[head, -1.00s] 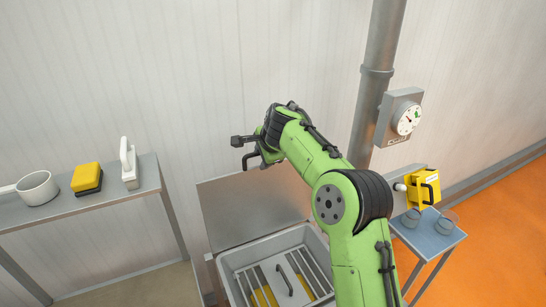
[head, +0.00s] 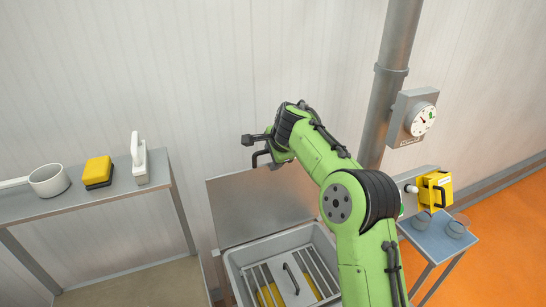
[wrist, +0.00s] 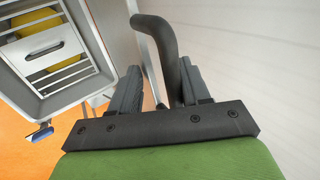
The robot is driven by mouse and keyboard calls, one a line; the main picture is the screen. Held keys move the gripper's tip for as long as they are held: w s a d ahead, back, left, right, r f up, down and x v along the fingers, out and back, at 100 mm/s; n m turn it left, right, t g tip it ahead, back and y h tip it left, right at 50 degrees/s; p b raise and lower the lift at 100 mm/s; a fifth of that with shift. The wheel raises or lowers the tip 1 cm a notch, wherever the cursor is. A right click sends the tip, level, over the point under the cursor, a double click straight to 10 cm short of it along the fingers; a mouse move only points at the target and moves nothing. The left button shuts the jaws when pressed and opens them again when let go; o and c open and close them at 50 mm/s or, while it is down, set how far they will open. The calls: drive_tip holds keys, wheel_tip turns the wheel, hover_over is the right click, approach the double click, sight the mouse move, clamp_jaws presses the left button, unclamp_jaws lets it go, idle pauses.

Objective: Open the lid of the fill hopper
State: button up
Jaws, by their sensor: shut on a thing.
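The fill hopper (head: 237,268) is a grey box at the bottom of the head view, with its mouth uncovered. Its lid (head: 250,212) is a flat metal panel, standing raised at the hopper's back edge, near the wall. My gripper (head: 262,152) is above the lid's top edge. In the wrist view my gripper (wrist: 158,88) is shut on the dark curved lid handle (wrist: 155,35), which passes between its fingers. The hopper also shows at the upper left of the wrist view (wrist: 88,85). My forearm hides part of the hopper's right side.
Inside the hopper is a bar grate (head: 316,270) with yellow material below. A shelf (head: 105,204) at left bears a pot, a yellow-black block and a white-handled tool. At right are a pipe (head: 388,105), a gauge box (head: 413,118) and a small blue table (head: 437,238).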

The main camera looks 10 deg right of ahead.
drive_tip(key=shift+r, duration=0.15)
drive_tip(key=shift+r, duration=0.25)
drive_tip(key=v, duration=1.5)
drive_tip(key=shift+s+b, duration=0.25)
drive_tip(key=shift+b, duration=0.2)
drive_tip(key=shift+d, duration=0.1)
drive_tip(key=s+d+f+n+h+b, duration=0.1)
drive_tip(key=s+d+f+n+b, duration=0.3)
drive_tip(key=s, duration=0.6)
drive_tip(key=s+a+f+n+h+b, duration=0.15)
drive_tip(key=s+n, duration=0.35)
drive_tip(key=s, duration=0.5)
drive_tip(key=s+d+f+n+b, duration=0.2)
drive_tip(key=s+f+n, duration=0.3)
drive_tip(key=s+f, duration=0.9)
drive_tip(key=shift+s+d+f+n+g+y, duration=0.2)
drive_tip(key=shift+s+d+n+g+y, duration=0.2)
drive_tip(key=shift+s, duration=0.25)
